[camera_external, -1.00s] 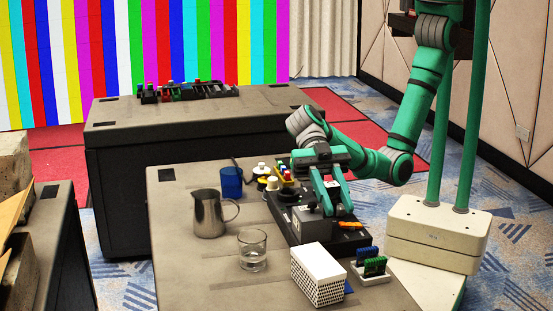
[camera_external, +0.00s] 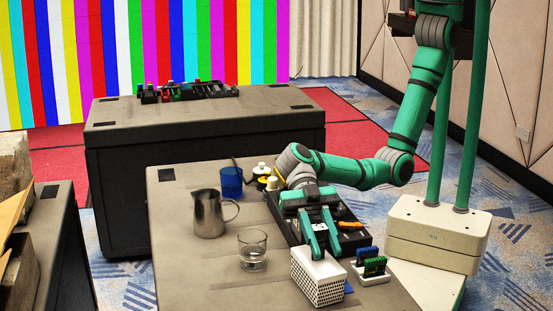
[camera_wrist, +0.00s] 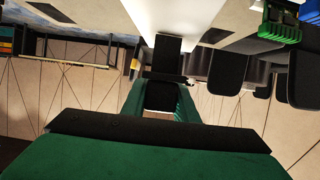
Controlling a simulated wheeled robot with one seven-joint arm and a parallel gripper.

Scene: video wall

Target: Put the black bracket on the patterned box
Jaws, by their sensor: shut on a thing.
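The patterned box (camera_external: 332,290) stands near the table's front edge, with a plain white top and dark-patterned sides. My gripper (camera_external: 327,254) points down over the far part of its top. In the wrist view, my gripper (camera_wrist: 163,92) is shut on the black bracket (camera_wrist: 168,52), a dark shape between the fingertips. The white box top (camera_wrist: 180,14) shows just beyond the bracket. The bracket cannot be made out in the external view. I cannot tell whether it touches the box.
A black tray (camera_external: 289,210) with small items lies behind the box. A glass (camera_external: 252,250) and a metal pitcher (camera_external: 209,214) stand to its left. The table's left front is clear.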

